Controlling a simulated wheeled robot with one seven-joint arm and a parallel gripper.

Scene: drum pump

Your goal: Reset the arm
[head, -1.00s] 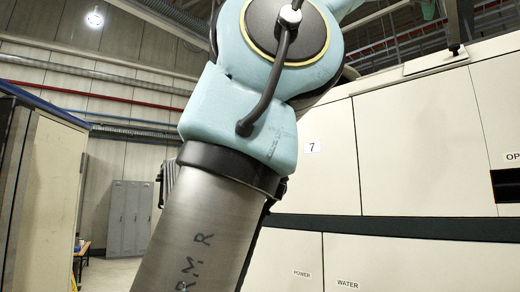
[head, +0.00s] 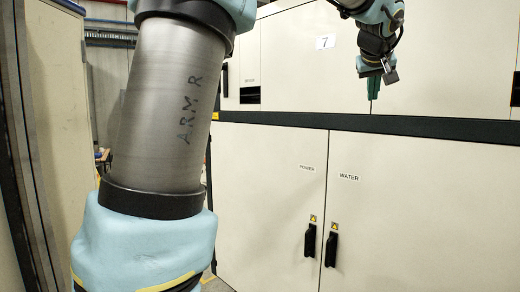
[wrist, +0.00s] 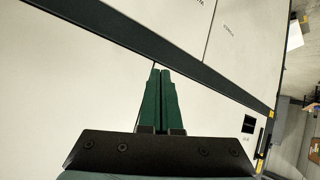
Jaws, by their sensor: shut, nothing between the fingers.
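My gripper (head: 374,86) hangs at the upper right of the head view, pointing down in front of the cream cabinet wall. Its green fingers lie together in the wrist view (wrist: 160,98), shut with nothing between them. My arm's large metal link, marked "ARM R", fills the left of the head view and hides part of the cabinets behind it.
Cream cabinets (head: 270,180) with a dark horizontal band (head: 300,121) fill the right. Two lower doors, labelled POWER and WATER, have black handles (head: 310,240). A tall panel (head: 60,120) stands close at the left. A strip of floor shows at bottom centre.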

